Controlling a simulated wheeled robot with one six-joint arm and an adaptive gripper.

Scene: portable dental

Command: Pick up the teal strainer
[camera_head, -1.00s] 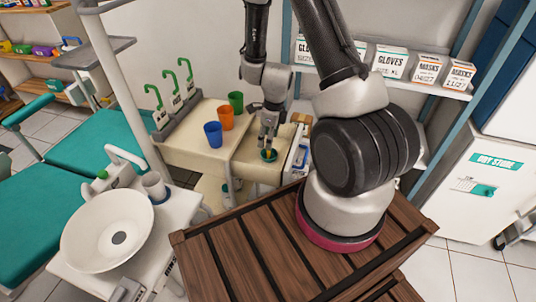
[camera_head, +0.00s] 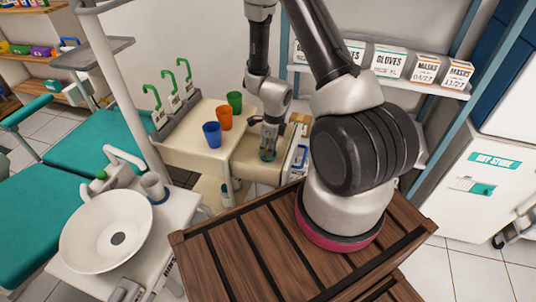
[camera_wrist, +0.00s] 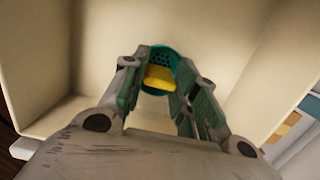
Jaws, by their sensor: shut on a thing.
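The teal strainer (camera_wrist: 163,54) is a small round cup with a perforated wall. In the wrist view it sits between my two fingertips, with a yellow piece (camera_wrist: 158,77) showing in it. My gripper (camera_wrist: 157,88) is shut on the strainer, and the fingers hide its sides. In the head view my gripper (camera_head: 268,148) points down in the open compartment at the right end of the cream cart (camera_head: 190,151). The fingers cover most of the strainer there, and I cannot tell whether it is lifted off the surface.
Cream compartment walls (camera_wrist: 110,50) stand close around my gripper. Blue (camera_head: 212,133), orange (camera_head: 225,118) and green (camera_head: 234,102) cups stand on the cart to the left. Green hooked tools (camera_head: 186,75) stand behind them. A shelf with glove and mask boxes (camera_head: 388,62) is behind right.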

